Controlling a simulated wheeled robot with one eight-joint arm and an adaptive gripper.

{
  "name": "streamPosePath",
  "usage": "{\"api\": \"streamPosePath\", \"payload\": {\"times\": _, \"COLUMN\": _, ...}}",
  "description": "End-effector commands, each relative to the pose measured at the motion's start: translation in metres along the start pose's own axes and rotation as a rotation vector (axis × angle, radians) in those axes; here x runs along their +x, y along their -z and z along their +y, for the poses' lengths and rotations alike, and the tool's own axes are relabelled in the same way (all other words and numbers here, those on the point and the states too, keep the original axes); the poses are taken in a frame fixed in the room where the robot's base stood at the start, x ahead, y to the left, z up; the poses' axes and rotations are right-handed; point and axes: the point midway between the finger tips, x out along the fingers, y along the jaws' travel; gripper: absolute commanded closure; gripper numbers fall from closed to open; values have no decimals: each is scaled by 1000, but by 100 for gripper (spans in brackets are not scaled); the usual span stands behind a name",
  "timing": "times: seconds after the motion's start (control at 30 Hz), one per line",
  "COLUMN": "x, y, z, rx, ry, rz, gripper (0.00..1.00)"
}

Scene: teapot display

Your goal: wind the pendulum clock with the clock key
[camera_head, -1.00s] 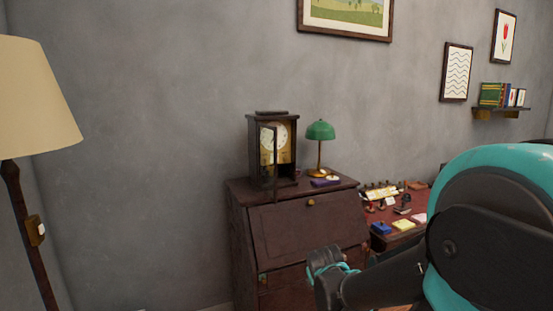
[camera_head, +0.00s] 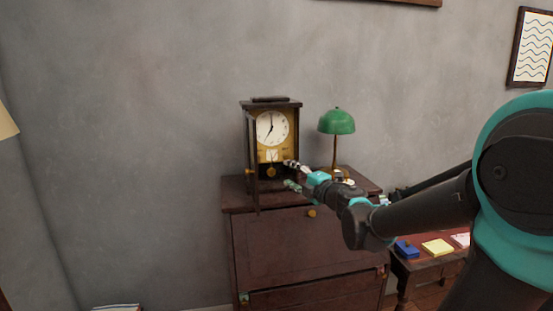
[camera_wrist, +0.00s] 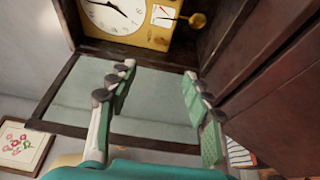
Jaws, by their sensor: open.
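The pendulum clock (camera_head: 272,105) stands upright on the desk, with a white dial and a brass-coloured front. Its dial (camera_wrist: 112,14) and round brass pendulum bob (camera_wrist: 197,20) show at the top of the wrist view. The framed glass door (camera_head: 253,165) is swung open; its dark frame (camera_wrist: 65,130) lies behind my fingers in the wrist view. My gripper (camera_head: 291,174) is open in front of the clock's lower right. In the wrist view my gripper (camera_wrist: 158,80) has its fingers wide apart with nothing between them. I cannot make out the clock key.
A green lamp (camera_head: 337,122) stands close right of the clock, behind my arm. The wooden desk (camera_head: 270,250) is below. A lower table at right holds a blue block (camera_head: 406,249) and a yellow block (camera_head: 437,248). The wall left of the clock is clear.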

Motion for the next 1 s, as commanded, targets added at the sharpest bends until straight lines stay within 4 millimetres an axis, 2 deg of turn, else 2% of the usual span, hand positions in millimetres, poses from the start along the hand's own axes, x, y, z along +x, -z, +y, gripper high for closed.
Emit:
{"api": "streamPosePath", "payload": {"times": 0.17, "x": 19, "y": 1, "z": 0, "rx": -1, "ry": 0, "rz": 4, "gripper": 50}}
{"api": "streamPosePath", "payload": {"times": 0.8, "x": 136, "y": 0, "z": 0, "rx": 0, "ry": -1, "rz": 0, "gripper": 50}}
{"api": "streamPosePath", "payload": {"times": 1.0, "x": 162, "y": -1, "z": 0, "rx": 0, "ry": -1, "rz": -1, "gripper": 50}}
